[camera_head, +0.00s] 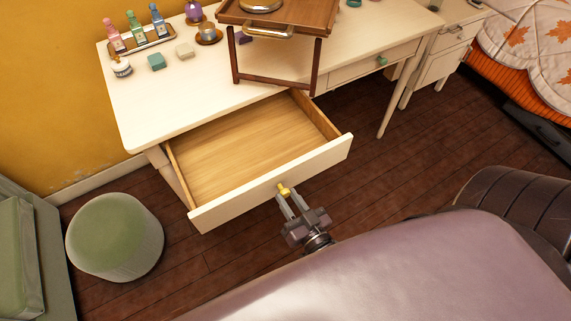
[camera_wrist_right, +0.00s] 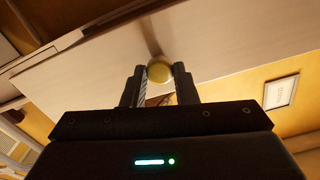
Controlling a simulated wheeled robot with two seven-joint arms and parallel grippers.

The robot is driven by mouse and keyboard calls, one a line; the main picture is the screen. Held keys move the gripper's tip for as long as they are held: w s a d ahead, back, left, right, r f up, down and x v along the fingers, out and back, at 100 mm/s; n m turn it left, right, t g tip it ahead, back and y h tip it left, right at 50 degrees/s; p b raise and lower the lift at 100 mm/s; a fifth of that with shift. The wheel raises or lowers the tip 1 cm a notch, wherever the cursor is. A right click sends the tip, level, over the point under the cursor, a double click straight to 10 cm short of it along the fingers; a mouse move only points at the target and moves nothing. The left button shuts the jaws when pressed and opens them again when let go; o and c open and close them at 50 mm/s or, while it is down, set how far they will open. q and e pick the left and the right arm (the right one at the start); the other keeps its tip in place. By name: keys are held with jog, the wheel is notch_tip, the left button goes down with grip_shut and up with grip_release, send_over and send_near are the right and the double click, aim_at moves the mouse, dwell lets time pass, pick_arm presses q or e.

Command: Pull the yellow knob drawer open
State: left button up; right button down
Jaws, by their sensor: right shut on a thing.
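The drawer (camera_head: 275,185) stands pulled out from the cream dressing table (camera_head: 190,100), and its bare wooden inside shows empty. Its yellow knob (camera_head: 284,189) is on the middle of the drawer front. My right gripper (camera_head: 286,195) is shut on the yellow knob, in front of the drawer. In the right wrist view the round yellow knob (camera_wrist_right: 159,71) sits between the two fingers (camera_wrist_right: 160,85). My left gripper is not in view.
A second drawer with a green knob (camera_head: 382,61) is closed at the right. A green stool (camera_head: 114,236) stands left of the open drawer. A wooden tray stand (camera_head: 280,17), bottles (camera_head: 135,27) and small boxes (camera_head: 185,51) are on the tabletop. Wooden floor (camera_head: 350,190) is free right of the drawer.

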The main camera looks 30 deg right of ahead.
jog(key=c, duration=1.1)
grip_release()
jog(key=shift+c, duration=0.2)
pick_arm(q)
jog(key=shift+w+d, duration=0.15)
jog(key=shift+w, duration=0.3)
pick_arm(e)
jog(key=s, duration=0.8)
jog(key=shift+d, duration=0.15)
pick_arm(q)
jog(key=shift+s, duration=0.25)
pick_arm(e)
jog(key=shift+w, duration=0.1)
